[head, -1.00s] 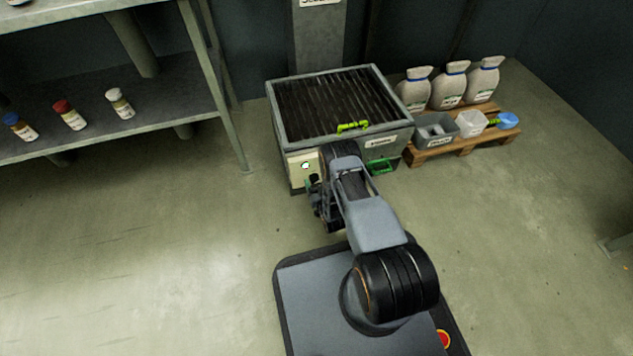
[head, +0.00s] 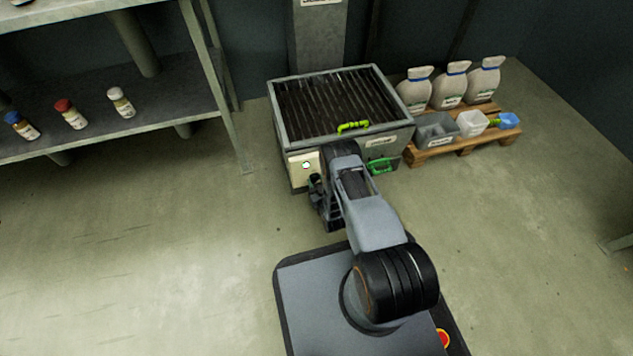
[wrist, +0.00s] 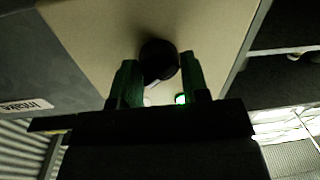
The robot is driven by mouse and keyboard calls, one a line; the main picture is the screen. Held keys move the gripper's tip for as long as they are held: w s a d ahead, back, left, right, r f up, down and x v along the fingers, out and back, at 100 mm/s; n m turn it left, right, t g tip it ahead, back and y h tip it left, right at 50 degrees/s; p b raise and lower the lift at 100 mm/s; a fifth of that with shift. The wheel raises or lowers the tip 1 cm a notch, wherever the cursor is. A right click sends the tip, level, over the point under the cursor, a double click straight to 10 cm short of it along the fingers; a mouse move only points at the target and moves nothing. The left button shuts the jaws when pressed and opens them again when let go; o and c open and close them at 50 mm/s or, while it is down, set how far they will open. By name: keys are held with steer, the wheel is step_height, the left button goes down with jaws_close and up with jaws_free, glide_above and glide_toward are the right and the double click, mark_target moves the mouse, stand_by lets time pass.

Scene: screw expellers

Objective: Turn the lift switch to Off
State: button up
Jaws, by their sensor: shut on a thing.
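The lift switch is a round black knob (wrist: 158,58) on a beige panel (wrist: 100,28) in the wrist view. A pale pointer mark shows at its lower edge, but I cannot read its setting. My gripper (wrist: 160,72) has its two green-tinted fingers on either side of the knob and is shut on it. A lit green lamp (wrist: 181,99) shows beside the right finger. In the head view the beige panel (head: 297,172) is on the front left of the grey hopper machine (head: 282,135). The knob is hidden there behind my arm.
A lime green handle (head: 353,126) is on the machine's front rim, and a green one (head: 382,166) is lower on its front. A pallet (head: 430,154) with sacks and tubs stands right. A shelf (head: 165,110) with bottles is left. The floor around is clear.

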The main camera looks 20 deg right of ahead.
steer(key=n, duration=0.5)
steer(key=shift+n+g+h+p, duration=0.3)
steer(key=shift+n+p, duration=0.1)
steer(key=shift+n, duration=1.9)
steer(key=o, duration=0.9)
steer(key=shift+s, duration=0.15)
